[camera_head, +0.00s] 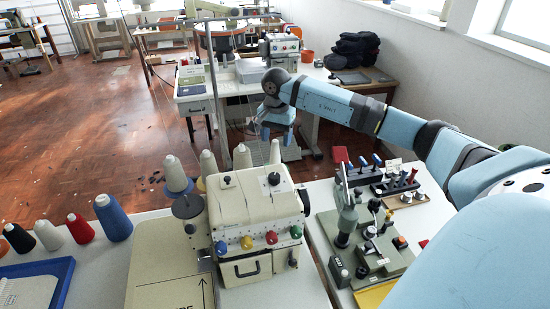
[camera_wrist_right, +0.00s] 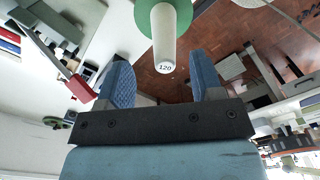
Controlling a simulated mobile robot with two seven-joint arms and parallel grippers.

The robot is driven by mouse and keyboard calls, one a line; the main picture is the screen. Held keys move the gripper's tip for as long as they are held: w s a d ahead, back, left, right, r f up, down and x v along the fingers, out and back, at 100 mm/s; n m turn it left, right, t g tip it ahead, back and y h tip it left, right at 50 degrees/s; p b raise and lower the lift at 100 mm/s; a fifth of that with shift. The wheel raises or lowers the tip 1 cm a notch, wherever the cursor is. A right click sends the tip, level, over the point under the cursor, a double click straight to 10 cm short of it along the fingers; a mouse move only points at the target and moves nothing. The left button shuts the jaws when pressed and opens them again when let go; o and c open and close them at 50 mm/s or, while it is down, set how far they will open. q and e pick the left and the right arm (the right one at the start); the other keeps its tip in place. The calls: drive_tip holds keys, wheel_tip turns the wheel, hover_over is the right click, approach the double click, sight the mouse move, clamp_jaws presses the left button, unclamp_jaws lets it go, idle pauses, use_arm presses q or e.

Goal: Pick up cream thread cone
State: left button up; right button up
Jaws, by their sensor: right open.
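Several cream thread cones stand behind the sewing machine in the head view; the biggest to show is the left cone (camera_head: 177,175), with another (camera_head: 208,162) beside it. A further cream cone (camera_head: 48,235) stands in the row on the left table. My right gripper (camera_head: 262,128) is beyond the machine, near the rear cones. In the right wrist view the fingers (camera_wrist_right: 160,62) are open and empty. A cream cone (camera_wrist_right: 163,35) marked 120, on a green disc, shows between and beyond the fingertips, apparently apart from them. Which rear cone this is, I cannot tell. My left gripper is out of view.
The cream sewing machine (camera_head: 250,210) stands in front of the rear cones. Black (camera_head: 18,238), red (camera_head: 80,228) and blue (camera_head: 112,217) cones stand at left, near a blue tray (camera_head: 62,280). A green device (camera_head: 360,230) stands on the right table.

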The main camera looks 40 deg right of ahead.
sight(275, 145)
drive_tip(key=f, duration=0.1)
drive_tip(key=f+p, duration=0.1)
drive_tip(key=f, duration=0.3)
drive_tip(key=shift+w, duration=0.25)
drive_tip(key=c, duration=1)
drive_tip(key=shift+o, duration=0.2)
wheel_tip(275, 145, up, 11)
drive_tip(key=shift+r+b, duration=0.1)
drive_tip(key=shift+b, duration=0.2)
drive_tip(key=shift+r, duration=0.15)
